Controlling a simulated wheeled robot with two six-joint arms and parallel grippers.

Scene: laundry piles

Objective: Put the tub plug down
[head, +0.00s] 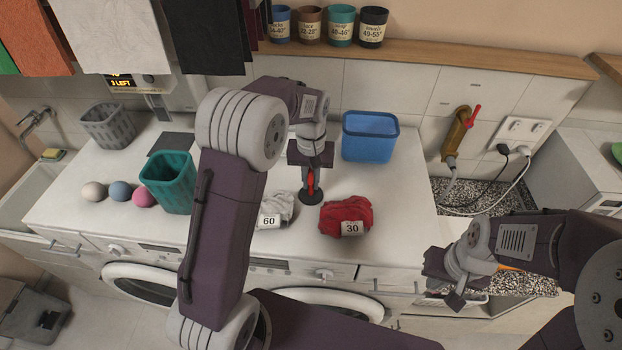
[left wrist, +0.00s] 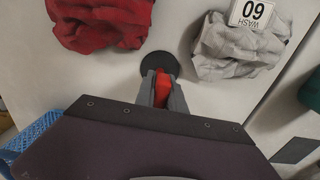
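The tub plug (head: 312,197) has a dark round disc and a red grip. It is at the counter top (head: 385,222), behind the two laundry piles; I cannot tell if the disc touches the surface. My left gripper (head: 311,181) points down and is shut on the red grip. In the left wrist view the plug's black disc (left wrist: 157,63) shows just past the fingertips (left wrist: 162,88), with red between them. My right gripper (head: 440,283) is low at the right, in front of the counter; its fingers are not clear.
A red pile (head: 340,215) tagged 30 and a grey-white pile (head: 283,205) tagged 60 lie close to the plug. A blue bin (head: 369,140) stands behind right, a teal basket (head: 170,182) at left with several balls. Bare counter lies right of the red pile.

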